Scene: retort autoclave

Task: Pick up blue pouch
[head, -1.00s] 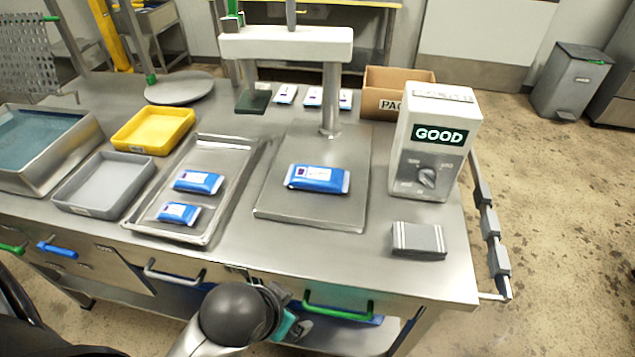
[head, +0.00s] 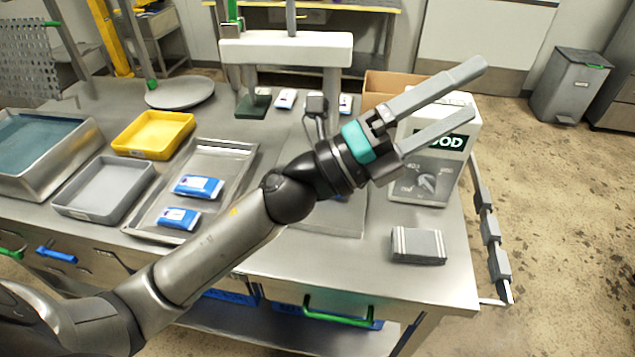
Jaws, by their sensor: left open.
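My left gripper (head: 475,90) is open and empty. Two blue pouches lie in the metal tray: a far one (head: 198,187) and a near one (head: 179,218). My right gripper is not in view.
The grey box (head: 424,180) stands at the table's right, with a striped grey block (head: 418,246) before it. A yellow tray (head: 153,134), a grey tray (head: 104,188) and a water basin (head: 38,150) fill the left. A cardboard box (head: 385,86) stands behind.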

